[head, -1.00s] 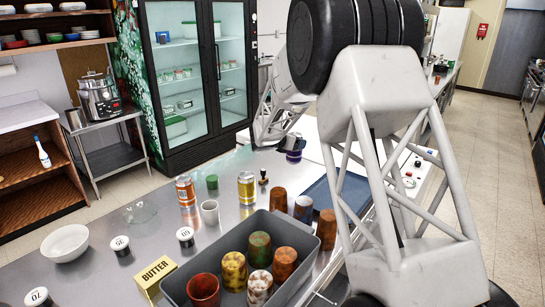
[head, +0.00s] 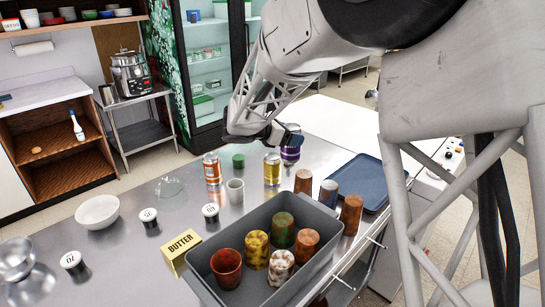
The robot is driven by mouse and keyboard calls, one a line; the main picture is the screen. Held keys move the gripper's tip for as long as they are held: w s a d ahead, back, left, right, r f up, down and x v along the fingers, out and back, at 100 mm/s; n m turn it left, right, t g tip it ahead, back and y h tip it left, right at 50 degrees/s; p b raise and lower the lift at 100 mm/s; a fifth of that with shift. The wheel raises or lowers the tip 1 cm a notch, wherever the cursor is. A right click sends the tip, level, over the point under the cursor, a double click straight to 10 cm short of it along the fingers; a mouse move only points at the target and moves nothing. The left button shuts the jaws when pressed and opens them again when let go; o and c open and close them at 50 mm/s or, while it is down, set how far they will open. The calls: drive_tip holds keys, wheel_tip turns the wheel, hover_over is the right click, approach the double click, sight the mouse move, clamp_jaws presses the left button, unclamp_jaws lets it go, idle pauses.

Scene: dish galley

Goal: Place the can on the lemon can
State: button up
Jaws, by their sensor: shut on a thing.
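My gripper (head: 287,138) is shut on a purple can (head: 291,155) with a dark upper part. The can looks roughly upright; its gap above the counter is hard to judge. The yellow can, apparently the lemon can (head: 272,170), stands upright on the steel counter, just left of and nearer than the held can in the head view. The two nearly overlap in the picture, and I cannot tell whether they touch. The arm hides part of the held can's top.
An orange can (head: 212,168), a green can (head: 238,161) and a white cup (head: 235,191) stand left of the yellow can. A grey bin (head: 209,284) with several patterned cups is in front. More cups (head: 328,192) and a blue tray (head: 367,184) lie right.

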drive_tip(key=s+a+r, duration=0.1)
drive_tip(key=s+a, duration=0.1)
drive_tip(key=s, duration=0.4)
drive_tip(key=shift+s+a+m+g, duration=0.2)
drive_tip(key=shift+a+m+g, duration=0.1)
drive_tip(key=shift+g, duration=0.1)
drive_tip(key=shift+w+r, duration=0.1)
drive_tip(key=shift+w, duration=0.1)
drive_tip(key=w+a+f, duration=0.1)
drive_tip(key=w+a, duration=0.2)
drive_tip(key=w, duration=1.2)
drive_tip(key=shift+w+f, duration=0.2)
drive_tip(key=shift+f, duration=0.05)
drive_tip(key=shift+a+f, duration=0.1)
drive_tip(key=shift+f, duration=1.65)
drive_tip(key=shift+f, duration=0.1)
drive_tip(key=o, duration=1.1)
drive_tip(key=shift+o, duration=0.2)
